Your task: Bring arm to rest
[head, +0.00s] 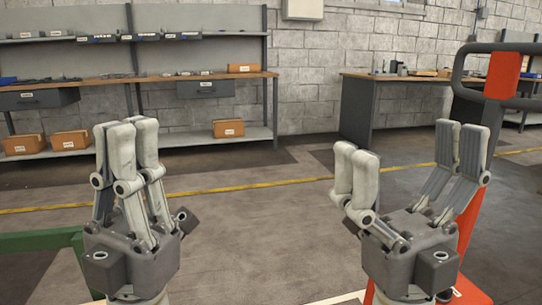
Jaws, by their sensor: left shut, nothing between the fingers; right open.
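My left gripper (130,130) stands upright at the left of the head view, its light grey fingers drawn together with nothing between them. My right gripper (405,145) stands upright at the right, its fingers spread wide apart and empty. Both grippers point up and are apart from each other, with open floor showing between them. Neither touches any object that I can see. Most of both arms below the grippers is out of the picture.
A shelved workbench (180,79) with orange bins (228,128) stands at the back left. A dark bench (358,110) stands at the back right. A red and black frame (503,75) rises close behind my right gripper. A green bar (38,240) lies at the left. The middle floor is clear.

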